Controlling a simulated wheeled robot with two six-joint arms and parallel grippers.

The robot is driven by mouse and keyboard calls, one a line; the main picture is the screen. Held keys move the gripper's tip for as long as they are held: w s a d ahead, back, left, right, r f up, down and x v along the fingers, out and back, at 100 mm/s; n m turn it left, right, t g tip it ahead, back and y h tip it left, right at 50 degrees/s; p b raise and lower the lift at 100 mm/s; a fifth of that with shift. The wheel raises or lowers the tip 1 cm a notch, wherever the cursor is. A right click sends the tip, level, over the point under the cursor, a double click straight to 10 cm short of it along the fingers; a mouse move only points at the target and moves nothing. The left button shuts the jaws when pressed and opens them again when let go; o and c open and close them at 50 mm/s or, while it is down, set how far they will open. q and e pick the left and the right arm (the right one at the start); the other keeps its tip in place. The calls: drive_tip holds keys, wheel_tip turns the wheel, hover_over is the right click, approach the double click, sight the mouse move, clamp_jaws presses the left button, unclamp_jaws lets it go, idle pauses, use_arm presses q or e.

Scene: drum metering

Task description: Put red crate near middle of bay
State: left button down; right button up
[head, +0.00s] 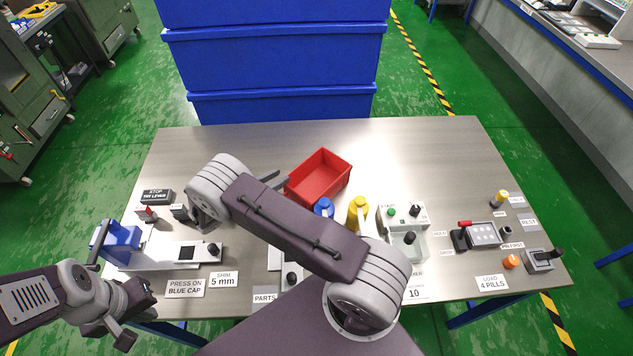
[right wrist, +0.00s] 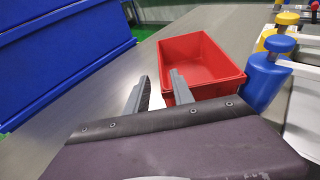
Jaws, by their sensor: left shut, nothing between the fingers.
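The red crate (head: 330,187) stands open and empty-looking on the metal table, just back of the middle. My right gripper (head: 281,178) is at the crate's left side. In the right wrist view the crate (right wrist: 205,62) is ahead, and the right gripper's fingers (right wrist: 160,78) are apart. One finger is outside the crate's near left wall and the other overlaps the wall; I cannot tell whether they touch it. My left gripper (head: 133,318) is shut and empty over the table's front left edge. No bay label is readable.
A blue-capped bottle (head: 323,207) and a yellow-capped bottle (head: 358,212) stand close in front of the crate. Stacked blue bins (head: 275,60) rise behind the table. The table (head: 420,150) is bare at back right. A blue-capped press (head: 120,240) stands left.

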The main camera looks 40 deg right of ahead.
sight(298, 168)
drive_tip(key=p+x, duration=0.1)
drive_tip(key=x, duration=0.3)
drive_tip(key=shift+d+f, duration=0.1)
drive_tip(key=shift+d, duration=0.05)
drive_tip(key=p+x, duration=0.1)
drive_tip(key=x, duration=0.3)
drive_tip(key=shift+d, duration=0.4)
drive_tip(key=shift+w+d+f, duration=0.15)
drive_tip(key=shift+d+f, duration=0.1)
drive_tip(key=shift+d, duration=0.05)
drive_tip(key=shift+a, duration=0.15)
clamp_jaws()
idle(0.4)
